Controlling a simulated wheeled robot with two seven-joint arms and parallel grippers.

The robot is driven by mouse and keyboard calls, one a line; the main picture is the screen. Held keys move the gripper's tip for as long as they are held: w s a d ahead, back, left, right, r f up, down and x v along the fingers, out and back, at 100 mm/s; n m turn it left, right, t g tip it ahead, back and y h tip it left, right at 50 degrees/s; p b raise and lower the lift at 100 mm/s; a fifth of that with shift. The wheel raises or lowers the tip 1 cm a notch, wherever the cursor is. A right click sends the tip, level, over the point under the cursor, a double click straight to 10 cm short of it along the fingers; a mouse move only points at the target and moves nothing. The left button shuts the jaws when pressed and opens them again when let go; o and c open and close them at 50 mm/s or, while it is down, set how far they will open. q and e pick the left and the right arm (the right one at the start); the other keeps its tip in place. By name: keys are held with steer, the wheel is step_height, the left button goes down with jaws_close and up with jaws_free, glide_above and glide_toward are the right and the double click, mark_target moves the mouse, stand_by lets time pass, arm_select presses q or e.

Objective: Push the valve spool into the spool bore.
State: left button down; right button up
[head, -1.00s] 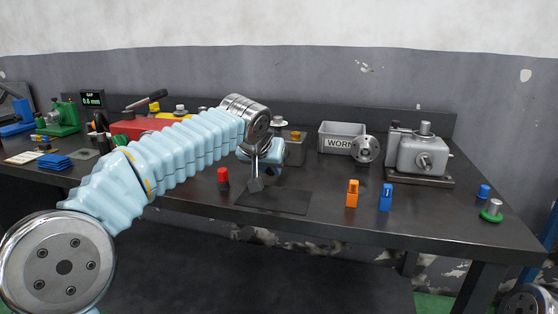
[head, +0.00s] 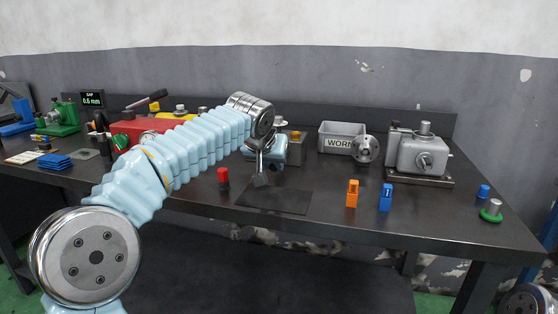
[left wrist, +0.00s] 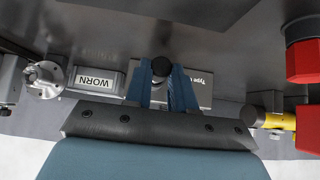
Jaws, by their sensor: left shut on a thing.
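My left gripper (left wrist: 168,90) is shut on a dark round-ended piece, which I take for the valve spool (left wrist: 160,67); its end shows between the blue fingers in the left wrist view. In the head view the left gripper (head: 277,148) is in front of a grey block (head: 298,150), apparently the valve body. The block also shows behind the fingers in the left wrist view (left wrist: 203,82), with a white "Type" label. The spool bore is hidden, so I cannot tell how far the spool is in it. My right gripper is out of view.
The WORN bin (head: 342,137) and a round flange (head: 366,150) are right of the block. A grey pump-like housing (head: 422,155) stands farther right. Red (head: 223,178), orange (head: 352,193) and blue (head: 385,197) pieces stand near a dark mat (head: 275,198).

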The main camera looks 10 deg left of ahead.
arm_select(q)
steer(key=shift+w, duration=1.2)
stand_by(0.6)
steer(key=c, duration=0.9)
jaws_free()
steer(key=shift+o, duration=0.2)
